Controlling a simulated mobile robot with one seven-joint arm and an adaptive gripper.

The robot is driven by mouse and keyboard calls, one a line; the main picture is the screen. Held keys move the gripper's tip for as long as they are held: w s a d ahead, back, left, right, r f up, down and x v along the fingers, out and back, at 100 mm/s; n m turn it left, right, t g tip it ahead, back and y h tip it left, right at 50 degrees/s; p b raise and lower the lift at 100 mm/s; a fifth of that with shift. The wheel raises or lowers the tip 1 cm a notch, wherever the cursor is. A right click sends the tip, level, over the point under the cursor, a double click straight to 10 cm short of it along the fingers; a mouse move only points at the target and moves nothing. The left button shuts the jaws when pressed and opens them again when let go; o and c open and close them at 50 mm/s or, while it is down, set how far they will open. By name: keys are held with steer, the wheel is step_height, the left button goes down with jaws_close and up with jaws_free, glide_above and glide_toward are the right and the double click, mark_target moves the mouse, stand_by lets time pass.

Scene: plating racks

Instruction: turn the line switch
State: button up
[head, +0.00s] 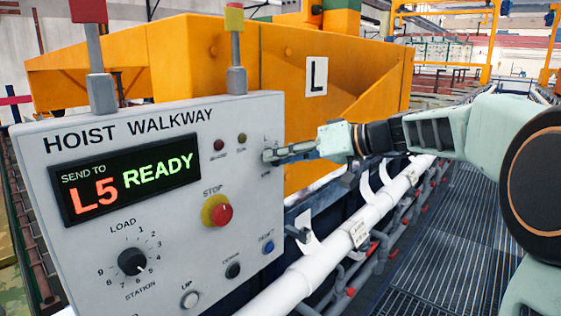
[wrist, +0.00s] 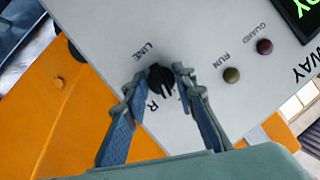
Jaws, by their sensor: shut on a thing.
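The line switch is a black knob (wrist: 160,79) on the grey panel (head: 130,245) titled HOIST WALKWAY. In the wrist view, the word LINE shows beside it and a letter R on its other side, with more lettering hard to read. My gripper (head: 270,155) reaches in from the right to the panel's right edge. In the wrist view, my gripper's fingers (wrist: 160,76) are on either side of the knob, shut on it. The knob is mostly hidden by the fingers in the head view. Its exact setting is hard to tell.
The panel display (head: 125,178) reads SEND TO L5 READY. The red stop button (head: 221,214), station dial (head: 132,261) and several push buttons sit below it. An orange hoist (head: 290,75) marked L stands behind. White pipes (head: 340,245) run below my arm, beside a grated walkway.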

steer(key=m+y+b, duration=0.1)
steer(key=m, duration=0.2)
steer(key=m+g+y+b, duration=0.1)
steer(key=m+y, duration=0.1)
steer(key=m, duration=0.1)
steer(key=shift+w+d+f+g+y+b, duration=0.1)
steer(key=shift+f+g+y+b, duration=0.05)
steer(key=shift+g+y+b, duration=0.15)
steer(key=shift+m, duration=0.4)
jaws_close()
steer(key=o, duration=1.1)
jaws_free()
steer(key=shift+o, duration=0.2)
steer(key=f+v, duration=0.1)
steer(key=v, duration=1.1)
steer(key=shift+r, duration=0.4)
